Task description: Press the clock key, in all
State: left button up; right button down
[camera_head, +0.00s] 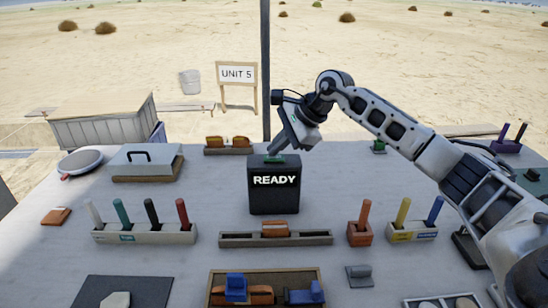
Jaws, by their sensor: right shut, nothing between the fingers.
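A dark box (273,198) with a lit "READY" display stands upright near the middle of the table. I cannot tell whether the tips touch the key. My left gripper is not in view.
In front of the box lies a grey tray (240,240) with an orange block. A rack (125,235) of several coloured pegs is at left, another rack (412,235) at right. A wooden tray (216,280) is at the front. A lidded box (135,160) stands back left.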

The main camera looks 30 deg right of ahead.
aim_at(277, 157)
jog(key=shift+f, duration=0.2)
jog(key=shift+r, duration=0.2)
jog(key=shift+r+p, duration=0.5)
jog(key=shift+r, duration=0.15)
jog(key=shift+r+p, duration=0.6)
jog(key=shift+r, duration=0.2)
notch_tip(277, 157, up, 4)
jog(key=p, duration=0.2)
jog(key=shift+f+p, duration=0.25)
jog(key=shift+p, duration=0.05)
jog(key=shift+f, duration=0.1)
